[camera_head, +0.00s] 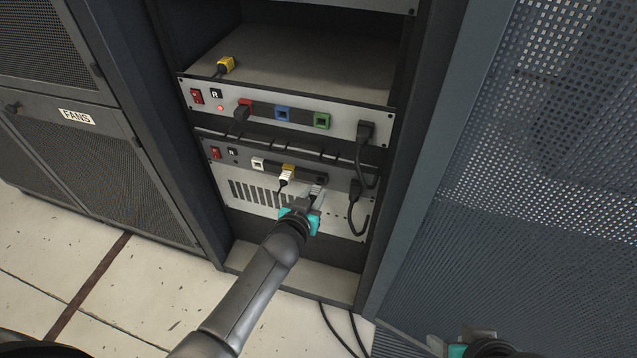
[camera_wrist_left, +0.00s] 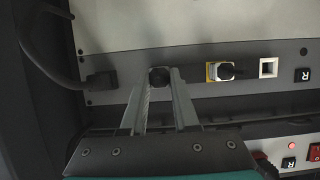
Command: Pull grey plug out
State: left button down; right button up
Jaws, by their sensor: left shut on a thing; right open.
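The grey plug (camera_wrist_left: 160,77) is a dark, small end between the fingertips of my left gripper (camera_wrist_left: 160,80). In the head view my left gripper (camera_head: 316,192) is at the lower unit's front, at the dark socket (camera_head: 321,178) right of the yellow socket (camera_head: 288,169). It is shut on the plug, whose body is mostly hidden by the fingers. I cannot tell how deep the plug sits in the socket. My right gripper (camera_head: 466,343) is open and empty at the bottom right, away from the rack.
A pale plug (camera_head: 285,181) sits at the yellow socket, beside an empty white socket (camera_head: 258,163). A black cable (camera_head: 356,195) hangs on the right. The upper unit (camera_head: 345,125) has red, blue and green sockets. A yellow plug (camera_head: 226,65) lies on the shelf. A perforated door (camera_head: 540,150) stands right.

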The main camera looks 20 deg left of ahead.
pick_arm(q)
jog(key=shift+s+p, duration=0.65)
jog(key=shift+s, duration=1.15)
